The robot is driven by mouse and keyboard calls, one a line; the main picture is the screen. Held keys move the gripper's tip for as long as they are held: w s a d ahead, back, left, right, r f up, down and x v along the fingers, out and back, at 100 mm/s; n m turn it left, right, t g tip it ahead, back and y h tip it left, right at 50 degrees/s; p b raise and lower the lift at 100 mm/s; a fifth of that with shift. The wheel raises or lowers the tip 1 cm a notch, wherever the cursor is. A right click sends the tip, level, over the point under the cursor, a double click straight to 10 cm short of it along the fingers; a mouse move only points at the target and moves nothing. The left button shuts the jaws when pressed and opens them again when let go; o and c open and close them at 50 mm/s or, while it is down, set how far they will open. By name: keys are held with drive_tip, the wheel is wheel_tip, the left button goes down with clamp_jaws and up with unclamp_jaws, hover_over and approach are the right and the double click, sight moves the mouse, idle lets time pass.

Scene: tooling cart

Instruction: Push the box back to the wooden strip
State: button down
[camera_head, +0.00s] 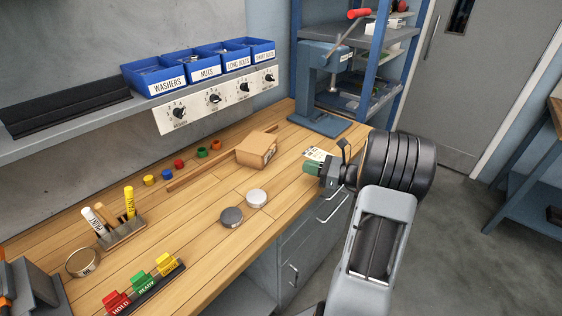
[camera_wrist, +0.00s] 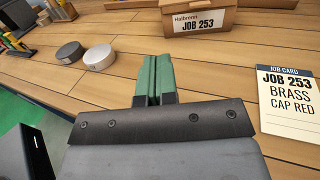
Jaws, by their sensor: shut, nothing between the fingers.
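The cardboard box (camera_head: 257,149) sits on the wooden bench, slightly turned, its near face labelled JOB 253. It also shows at the top of the wrist view (camera_wrist: 199,20). My gripper (camera_head: 311,169) is at the bench's front edge, right of and nearer than the box. In the wrist view its green fingers (camera_wrist: 154,80) are together and empty, apart from the box.
A job card (camera_wrist: 288,98) lies right of my fingers. Two round tins, dark (camera_head: 231,217) and light (camera_head: 257,197), stand left of my gripper. Coloured caps (camera_head: 179,165) lie behind the strip. A blue press (camera_head: 322,95) stands at the back right. Bench between fingers and box is clear.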

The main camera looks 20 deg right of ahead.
sight(264, 155)
drive_tip(key=shift+w, duration=0.35)
drive_tip(key=p+x, duration=0.1)
drive_tip(key=x, duration=1.2)
drive_tip(key=shift+w, duration=0.1)
